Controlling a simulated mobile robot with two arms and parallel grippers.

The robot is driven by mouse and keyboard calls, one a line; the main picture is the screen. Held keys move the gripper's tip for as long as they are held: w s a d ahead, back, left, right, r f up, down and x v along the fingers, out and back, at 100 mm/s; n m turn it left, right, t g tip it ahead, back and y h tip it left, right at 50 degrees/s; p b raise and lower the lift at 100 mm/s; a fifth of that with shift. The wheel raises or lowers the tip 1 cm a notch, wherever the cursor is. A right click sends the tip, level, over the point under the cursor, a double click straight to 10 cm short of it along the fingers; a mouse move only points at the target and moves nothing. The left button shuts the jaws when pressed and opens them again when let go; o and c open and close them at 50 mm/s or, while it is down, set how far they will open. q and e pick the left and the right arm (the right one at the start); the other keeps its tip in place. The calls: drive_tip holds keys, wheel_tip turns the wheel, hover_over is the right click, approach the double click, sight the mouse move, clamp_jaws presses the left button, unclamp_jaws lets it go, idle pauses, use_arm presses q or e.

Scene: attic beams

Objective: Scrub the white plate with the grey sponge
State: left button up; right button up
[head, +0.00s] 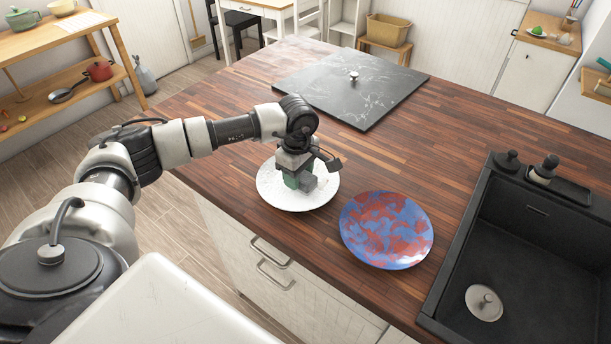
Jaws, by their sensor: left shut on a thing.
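The white plate (270,196) lies near the front edge of the wooden counter, with small speckles on its face. My left gripper (301,181) points down over the middle of the plate. It is shut on a small block, which I take to be the grey sponge (308,183). The gripper's fingers hide much of the sponge, and a greenish patch shows beside it. The sponge is at or just above the plate's surface; I cannot tell whether it touches. My right gripper is not in view.
A blue and red patterned plate (386,230) lies just right of the white plate. A black sink (530,250) is at the right. A dark marble board (350,88) with a knob lies at the back. The counter between (420,140) is clear.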

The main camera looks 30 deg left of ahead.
sight(280, 177)
use_arm(q)
drive_tip(key=shift+s+a+f+b, duration=0.1)
drive_tip(key=shift+s+a+b, duration=0.1)
drive_tip(key=shift+a, duration=1.1)
drive_tip(key=shift+s+a+b, duration=0.2)
drive_tip(key=shift+a, duration=1.05)
drive_tip(key=shift+w+r+p, duration=0.1)
drive_tip(key=shift+r+p, duration=0.45)
drive_tip(key=shift+r, duration=0.2)
drive_tip(key=shift+r+p, duration=1.1)
drive_tip(key=shift+r, duration=0.9)
